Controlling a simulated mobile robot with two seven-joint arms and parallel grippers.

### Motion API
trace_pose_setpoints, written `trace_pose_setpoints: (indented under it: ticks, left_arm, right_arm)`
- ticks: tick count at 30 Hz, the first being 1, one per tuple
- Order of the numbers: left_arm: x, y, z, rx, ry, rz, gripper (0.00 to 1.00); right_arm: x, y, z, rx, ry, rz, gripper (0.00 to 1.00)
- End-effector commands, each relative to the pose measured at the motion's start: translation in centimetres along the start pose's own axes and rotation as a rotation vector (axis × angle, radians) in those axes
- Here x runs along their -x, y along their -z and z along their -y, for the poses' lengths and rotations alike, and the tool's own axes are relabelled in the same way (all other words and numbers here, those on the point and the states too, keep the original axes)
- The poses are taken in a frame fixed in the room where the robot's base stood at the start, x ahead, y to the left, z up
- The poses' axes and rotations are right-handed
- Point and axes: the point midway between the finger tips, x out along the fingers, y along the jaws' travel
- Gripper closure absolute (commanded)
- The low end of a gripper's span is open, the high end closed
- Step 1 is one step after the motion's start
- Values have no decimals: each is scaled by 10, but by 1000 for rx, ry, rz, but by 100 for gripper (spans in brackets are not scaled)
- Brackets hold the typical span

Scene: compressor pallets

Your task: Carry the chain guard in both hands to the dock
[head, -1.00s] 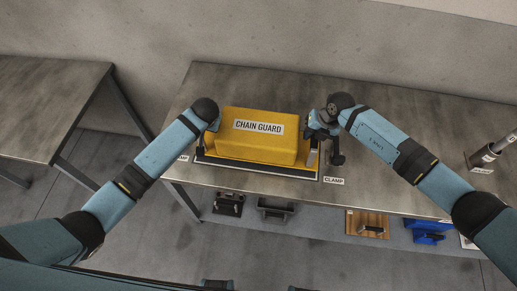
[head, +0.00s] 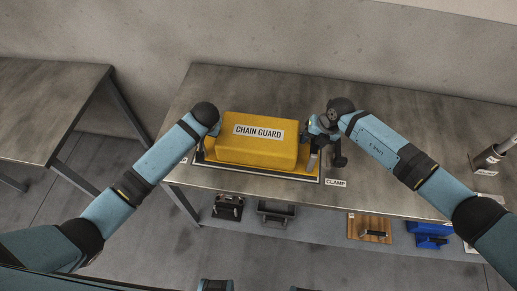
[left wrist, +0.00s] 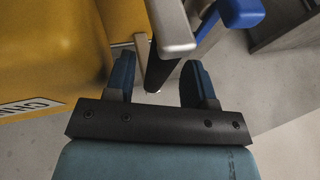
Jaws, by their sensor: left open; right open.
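The yellow chain guard (head: 255,152) sits on a dark, light-edged base (head: 262,175) on the table, its label facing up. My left gripper (head: 214,129) is at its left end, its fingers mostly hidden in the head view. In the left wrist view my left gripper (left wrist: 158,85) is open, with a black bar (left wrist: 162,65) between its fingers and the chain guard (left wrist: 50,50) beside it. My right gripper (head: 314,134) is open at the guard's right end. I cannot tell whether its fingers touch the guard.
A label reading CLAMP (head: 336,183) lies on the table right of the base. A grey cylinder fixture (head: 490,153) stands at the right. A lower shelf (head: 325,231) holds several parts. Another table (head: 45,110) stands at the left.

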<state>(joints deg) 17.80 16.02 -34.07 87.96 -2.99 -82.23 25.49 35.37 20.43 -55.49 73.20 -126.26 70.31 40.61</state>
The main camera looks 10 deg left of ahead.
Motion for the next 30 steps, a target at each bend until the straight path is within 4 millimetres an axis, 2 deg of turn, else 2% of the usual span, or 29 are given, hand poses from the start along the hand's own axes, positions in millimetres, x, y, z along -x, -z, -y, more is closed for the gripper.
trace_pose_setpoints:
  ticks: [9,15,20,23,30]
  left_arm:
    - [67,0,0,2,-3,-3,50]
    - [98,0,0,1,0,-2,50]
    - [108,-1,1,1,1,-1,50]
    - [109,-1,1,1,1,0,50]
    - [108,-1,1,1,1,0,50]
  right_arm:
    - [0,0,0,0,-1,0,50]
    - [0,0,0,0,-1,0,50]
    - [2,0,0,1,-1,0,50]
    - [12,-1,0,1,0,2,50]
    - [61,-1,0,2,0,3,50]
